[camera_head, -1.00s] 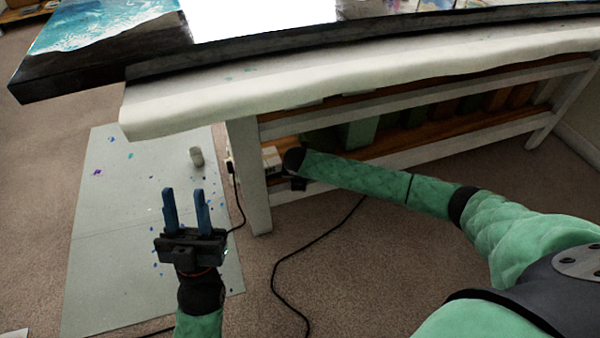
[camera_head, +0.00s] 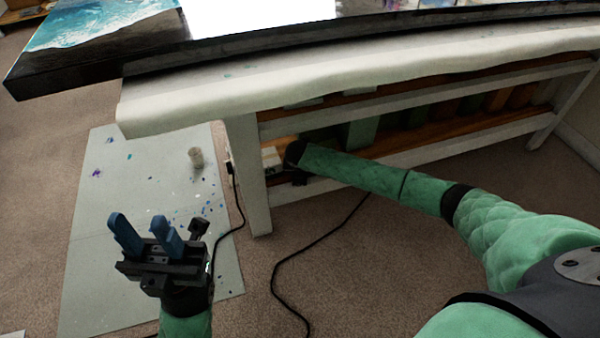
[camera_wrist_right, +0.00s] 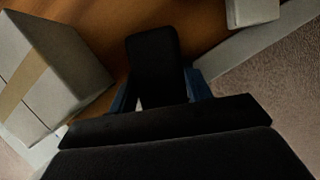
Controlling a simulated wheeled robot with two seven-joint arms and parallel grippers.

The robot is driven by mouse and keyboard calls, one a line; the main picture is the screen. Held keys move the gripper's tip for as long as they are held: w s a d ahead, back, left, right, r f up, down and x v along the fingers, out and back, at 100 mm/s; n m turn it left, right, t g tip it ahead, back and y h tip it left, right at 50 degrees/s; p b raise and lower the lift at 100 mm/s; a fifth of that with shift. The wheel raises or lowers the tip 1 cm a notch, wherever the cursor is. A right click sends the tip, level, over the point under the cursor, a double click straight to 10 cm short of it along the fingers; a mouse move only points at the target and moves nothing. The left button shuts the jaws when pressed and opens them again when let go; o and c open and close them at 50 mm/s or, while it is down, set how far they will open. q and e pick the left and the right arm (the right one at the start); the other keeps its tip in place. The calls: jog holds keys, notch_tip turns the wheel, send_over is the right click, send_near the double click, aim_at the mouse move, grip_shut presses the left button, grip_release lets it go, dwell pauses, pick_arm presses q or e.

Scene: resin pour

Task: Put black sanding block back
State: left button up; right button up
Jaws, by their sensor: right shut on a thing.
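The black sanding block (camera_wrist_right: 155,62) shows in the right wrist view, dark and rectangular, between the blue fingers of my right gripper (camera_wrist_right: 158,92). The gripper is shut on it. The block is over the brown wooden shelf; I cannot tell whether it touches the wood. In the head view my right forearm reaches under the bench to the shelf, and the right gripper's fingers and the block are hidden there. My left gripper (camera_head: 145,232) is open and empty, its two blue fingers apart, above the floor sheet at the lower left.
A cardboard box with tape (camera_wrist_right: 50,75) is left of the block, and a pale box (camera_wrist_right: 252,10) is at upper right. The bench leg (camera_head: 248,180) stands beside the right arm. A cup (camera_head: 196,158) and a black cable (camera_head: 290,262) are on the floor side.

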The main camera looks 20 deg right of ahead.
jog(key=o, duration=1)
jog(key=shift+f, duration=0.1)
jog(key=shift+o, duration=0.2)
